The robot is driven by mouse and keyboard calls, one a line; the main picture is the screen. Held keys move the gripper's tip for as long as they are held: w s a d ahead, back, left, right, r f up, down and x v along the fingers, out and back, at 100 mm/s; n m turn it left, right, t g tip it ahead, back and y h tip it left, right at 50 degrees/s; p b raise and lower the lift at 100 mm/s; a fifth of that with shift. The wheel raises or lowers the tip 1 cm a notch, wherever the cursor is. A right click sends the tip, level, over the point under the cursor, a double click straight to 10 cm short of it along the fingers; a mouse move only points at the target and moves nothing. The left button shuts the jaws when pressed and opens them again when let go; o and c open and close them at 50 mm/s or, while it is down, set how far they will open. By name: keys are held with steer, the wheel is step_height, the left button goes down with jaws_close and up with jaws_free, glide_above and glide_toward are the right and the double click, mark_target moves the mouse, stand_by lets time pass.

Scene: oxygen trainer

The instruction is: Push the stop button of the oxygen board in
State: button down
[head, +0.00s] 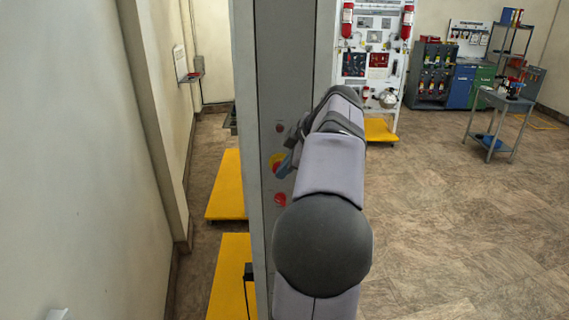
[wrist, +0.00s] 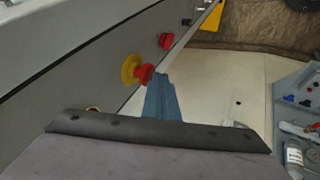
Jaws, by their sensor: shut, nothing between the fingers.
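The stop button is a red mushroom cap (wrist: 146,74) on a yellow collar (wrist: 130,68), standing out from the grey board face (wrist: 110,90) in the wrist view. In the head view its yellow collar (head: 276,160) shows at the middle of the narrow grey board (head: 262,60), with the cap partly hidden by my gripper. My gripper (head: 284,168) is blue, shut and empty. In the wrist view my gripper (wrist: 161,78) has its tip right beside the red cap. I cannot tell whether they touch or whether the button is pressed in.
Another red button (head: 280,199) sits below the stop button, and a small dark red one (head: 279,127) above it. Yellow platforms (head: 229,185) lie left of the board. A grey side table (head: 500,102) stands far right. The floor right of my arm is clear.

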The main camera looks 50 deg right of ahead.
steer(key=shift+d, duration=0.1)
stand_by(0.3)
steer(key=shift+w+d+r, duration=0.2)
steer(key=shift+w+d, duration=0.3)
steer(key=shift+s, duration=0.1)
steer(key=s+a+r+b, duration=0.3)
steer(key=s+r+b, duration=0.2)
steer(key=s+r, duration=0.2)
steer(key=shift+s+a+r, duration=0.4)
steer(key=shift+s, duration=0.55)
